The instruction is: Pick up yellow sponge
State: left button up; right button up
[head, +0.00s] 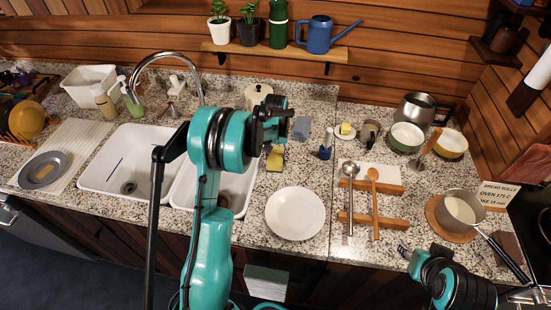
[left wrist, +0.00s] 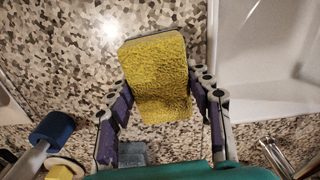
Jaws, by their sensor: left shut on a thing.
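The yellow sponge (head: 275,162) shows just below my left gripper (head: 274,134) in the head view, over the speckled counter right of the sinks. I cannot tell how far the sponge is off the counter. My right gripper (head: 418,262) is at the lower right, apart from the sponge; its fingers are too unclear to judge.
A double sink (head: 128,160) lies to the left. A white plate (head: 295,213) lies near the counter's front edge. A shelf (head: 275,50) holds plants above.

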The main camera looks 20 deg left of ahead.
aim_at(275, 155)
pick_arm(q)
jog(key=shift+r, duration=0.65)
notch_tip(275, 155, up, 3)
jog(key=shift+p, duration=0.5)
jog(key=s+d+r+p, duration=0.1)
jog(key=s+d+r, duration=0.4)
jog(key=s, duration=0.5)
jog(key=shift+s+d+r+p, duration=0.15)
jog(key=shift+d+r+p, duration=0.15)
jog(key=shift+r, duration=0.5)
